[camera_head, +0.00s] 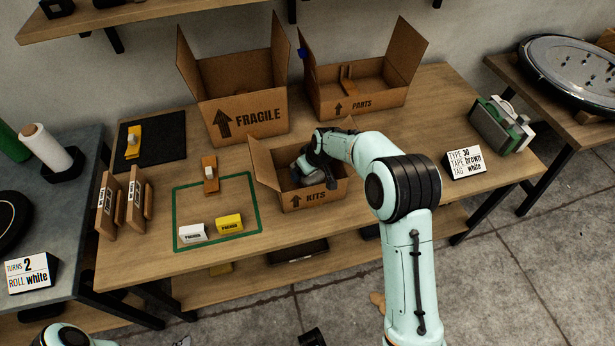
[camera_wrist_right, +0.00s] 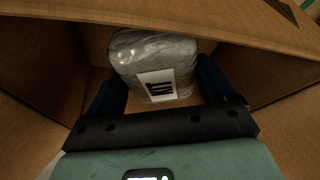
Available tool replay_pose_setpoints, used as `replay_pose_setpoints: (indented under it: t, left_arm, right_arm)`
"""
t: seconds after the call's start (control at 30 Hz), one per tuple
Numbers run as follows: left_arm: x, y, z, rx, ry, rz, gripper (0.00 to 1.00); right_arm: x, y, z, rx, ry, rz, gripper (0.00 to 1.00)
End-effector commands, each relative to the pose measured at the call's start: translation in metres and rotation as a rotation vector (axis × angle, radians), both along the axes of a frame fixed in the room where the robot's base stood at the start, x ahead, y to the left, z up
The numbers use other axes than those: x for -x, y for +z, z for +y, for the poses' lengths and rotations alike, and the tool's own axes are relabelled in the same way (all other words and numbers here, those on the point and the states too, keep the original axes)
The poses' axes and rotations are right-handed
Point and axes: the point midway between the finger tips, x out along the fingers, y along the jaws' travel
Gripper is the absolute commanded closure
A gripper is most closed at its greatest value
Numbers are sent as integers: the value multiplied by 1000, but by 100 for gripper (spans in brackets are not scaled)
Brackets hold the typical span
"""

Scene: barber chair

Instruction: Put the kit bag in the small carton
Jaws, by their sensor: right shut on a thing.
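The small carton (camera_head: 303,201), marked KITS, stands open on the bench with its flaps spread. The kit bag (camera_head: 309,174) is a grey, clear-wrapped bundle inside the carton walls. In the right wrist view the bag (camera_wrist_right: 155,62) shows its white label with black marks. My right gripper (camera_head: 319,172) reaches down into the carton from above. Its two dark fingers (camera_wrist_right: 165,88) stand on either side of the bag and are shut on it. I cannot tell whether the bag rests on the carton floor. My left gripper is not visible.
The FRAGILE carton (camera_head: 245,118) and PARTS carton (camera_head: 356,97) stand open behind. Left are a green-outlined area (camera_head: 217,243) with white (camera_head: 192,233) and yellow (camera_head: 229,223) boxes, and upright brown panels (camera_head: 107,203). A sign (camera_head: 464,161) and a strapped bundle (camera_head: 500,125) stand right.

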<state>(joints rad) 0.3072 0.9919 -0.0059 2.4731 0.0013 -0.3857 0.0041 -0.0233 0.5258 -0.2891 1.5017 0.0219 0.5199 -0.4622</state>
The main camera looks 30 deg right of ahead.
Motion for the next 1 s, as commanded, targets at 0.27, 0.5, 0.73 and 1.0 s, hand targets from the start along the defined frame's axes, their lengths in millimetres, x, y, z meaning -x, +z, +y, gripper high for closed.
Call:
replay_pose_setpoints:
  t: [0.27, 0.5, 0.73, 1.0]
  left_arm:
    - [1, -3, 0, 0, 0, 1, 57]
    - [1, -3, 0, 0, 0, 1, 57]
    - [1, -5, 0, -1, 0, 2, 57]
    - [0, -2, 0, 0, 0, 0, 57]
  right_arm:
    - [1, -38, 0, 0, -1, 2, 54]
    - [0, -38, 0, 0, 0, 0, 54]
    - [1, -41, 0, 0, 0, 2, 0]
    - [1, -33, 0, 0, 0, 0, 0]
